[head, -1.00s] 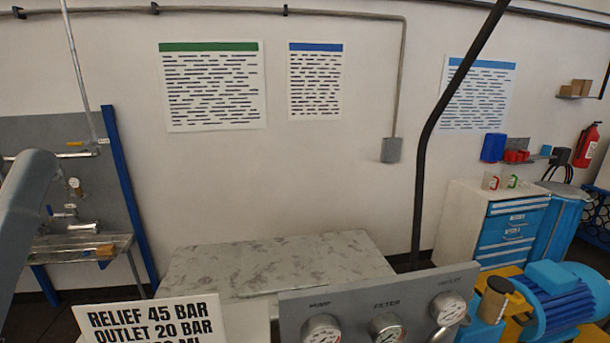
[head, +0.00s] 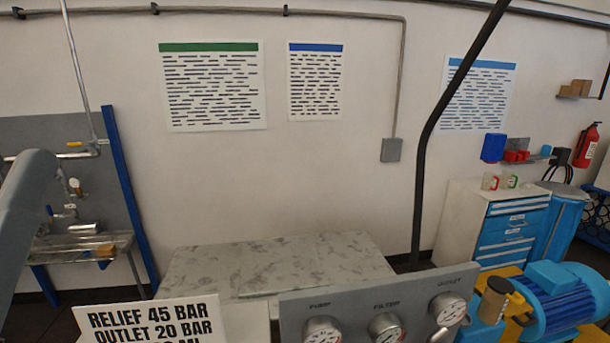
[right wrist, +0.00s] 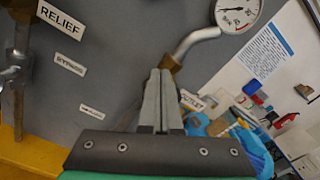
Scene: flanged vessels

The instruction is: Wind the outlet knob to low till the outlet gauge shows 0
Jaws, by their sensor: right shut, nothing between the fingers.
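The outlet gauge (head: 447,309) is the rightmost round white dial on the grey panel in the head view. Its needle is too small to read there. In the right wrist view a white dial (right wrist: 238,12) is cut by the top edge, with a bent metal pipe leading to it; its pressure cannot be read. My right gripper (right wrist: 160,75) is shut and empty, its fingers together in front of the grey panel. A brass fitting (right wrist: 172,63) shows just beyond the fingertips. An outlet label (right wrist: 192,100) is partly hidden beside them. I cannot make out the outlet knob. My left gripper is out of view.
The pump gauge (head: 322,329) and filter gauge (head: 386,328) sit left on the same panel (head: 300,305). A relief label (right wrist: 60,21) and brass piping (right wrist: 20,45) lie left in the wrist view. A sign (head: 150,318) stands left of the panel. A blue motor (head: 560,295) is at right.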

